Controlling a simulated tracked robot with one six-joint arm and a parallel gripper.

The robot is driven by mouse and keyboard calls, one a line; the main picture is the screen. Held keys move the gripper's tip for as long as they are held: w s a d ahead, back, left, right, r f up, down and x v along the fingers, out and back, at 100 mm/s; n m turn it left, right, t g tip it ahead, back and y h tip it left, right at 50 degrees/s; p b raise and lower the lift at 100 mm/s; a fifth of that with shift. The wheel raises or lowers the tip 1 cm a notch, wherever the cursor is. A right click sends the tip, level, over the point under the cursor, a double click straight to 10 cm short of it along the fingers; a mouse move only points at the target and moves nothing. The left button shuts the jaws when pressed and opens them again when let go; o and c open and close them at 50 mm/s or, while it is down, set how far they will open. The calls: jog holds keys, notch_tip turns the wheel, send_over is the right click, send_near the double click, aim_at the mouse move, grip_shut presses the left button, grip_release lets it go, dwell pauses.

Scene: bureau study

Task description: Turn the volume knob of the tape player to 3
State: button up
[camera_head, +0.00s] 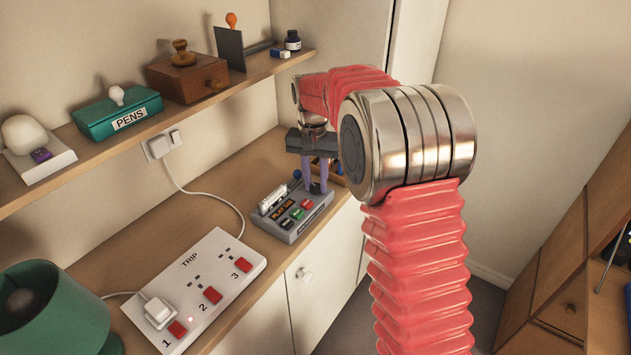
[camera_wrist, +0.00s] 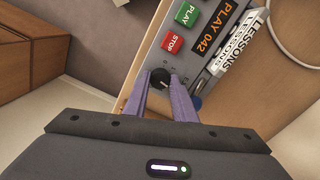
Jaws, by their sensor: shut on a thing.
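The tape player (camera_head: 287,230) is a grey box on the desk, with green, red and dark keys, an orange PLAY 042 display and a cassette marked LESSONS (camera_wrist: 239,48) in the wrist view. Its volume knob (camera_wrist: 161,77) is round and black, with a light pointer line, near the red STOP key (camera_wrist: 172,43). My gripper (camera_wrist: 162,84) has its two purple fingers closed around the knob, one on each side. In the head view my gripper (camera_head: 314,190) reaches down onto the player's far right end. The scale numbers around the knob are too small to read.
A white TRIP power strip (camera_head: 222,277) with red switches lies left of the player, with a plug and cables. A green lamp (camera_head: 50,310) stands at the front left. A shelf (camera_head: 98,158) above holds a PENS box (camera_head: 118,112) and a wooden drawer box (camera_head: 187,77).

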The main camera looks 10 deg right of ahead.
aim_at(314, 185)
jog(key=shift+m, duration=1.1)
jog(key=o, duration=1)
jog(key=shift+o, duration=0.2)
jog(key=shift+r, duration=0.1)
notch_tip(314, 185, up, 14)
jog(key=shift+w+a+f, duration=0.15)
jog(key=shift+a+f, duration=0.05)
